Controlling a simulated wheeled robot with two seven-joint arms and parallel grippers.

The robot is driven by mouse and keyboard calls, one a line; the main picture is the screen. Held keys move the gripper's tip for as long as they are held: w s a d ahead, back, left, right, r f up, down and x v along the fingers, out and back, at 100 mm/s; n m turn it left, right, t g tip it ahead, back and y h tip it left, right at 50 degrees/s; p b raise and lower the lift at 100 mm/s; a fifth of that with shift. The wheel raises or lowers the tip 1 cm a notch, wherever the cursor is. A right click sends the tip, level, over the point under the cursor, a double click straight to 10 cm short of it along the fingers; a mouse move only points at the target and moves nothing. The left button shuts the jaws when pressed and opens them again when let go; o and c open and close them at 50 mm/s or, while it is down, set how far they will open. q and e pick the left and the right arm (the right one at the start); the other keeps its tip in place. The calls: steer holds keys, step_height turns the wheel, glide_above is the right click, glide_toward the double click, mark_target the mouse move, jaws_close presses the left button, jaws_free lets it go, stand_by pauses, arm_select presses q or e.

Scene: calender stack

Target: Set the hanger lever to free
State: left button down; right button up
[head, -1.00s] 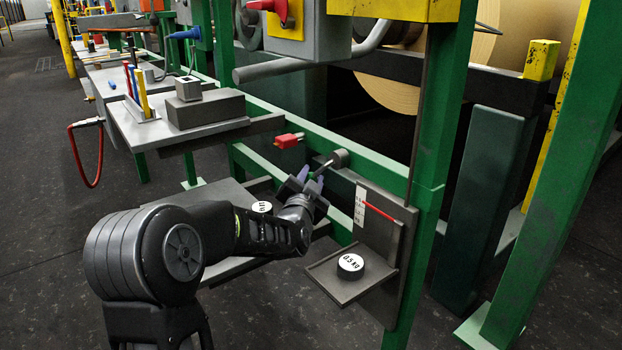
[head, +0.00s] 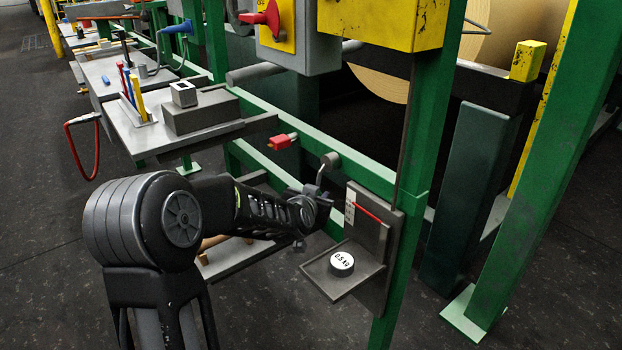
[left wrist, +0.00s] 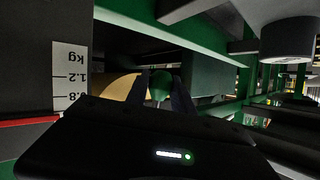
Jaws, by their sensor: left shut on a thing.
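The hanger lever (head: 321,178) is a short thin rod hanging from a grey round pivot (head: 330,160) on the green rail. It points nearly straight down into my left gripper (head: 318,199). In the left wrist view, my left gripper's fingers (left wrist: 162,95) are on either side of the lever's green knob (left wrist: 161,80) and shut on it. My right gripper is in neither view.
A grey tray (head: 318,277) with a 0.5 kg weight (head: 341,263) sits close right of my left gripper, below a scale plate with a red pointer (head: 368,212). Green posts stand to the right.

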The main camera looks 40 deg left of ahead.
arm_select(q)
steer(key=shift+s+d+n+h+p, duration=0.15)
steer(key=shift+d+n+h+p, duration=0.15)
steer(key=shift+d+p, duration=0.15)
steer(key=shift+s+d+f+n+g+h, duration=0.15)
steer(key=shift+d+n+g+h, duration=0.15)
steer(key=shift+d+g, duration=0.2)
steer(key=c, duration=1.1)
jaws_free()
steer(key=p+v, duration=0.3)
steer(key=v, duration=0.4)
steer(key=shift+s+r, duration=0.25)
steer(key=shift+s, duration=0.1)
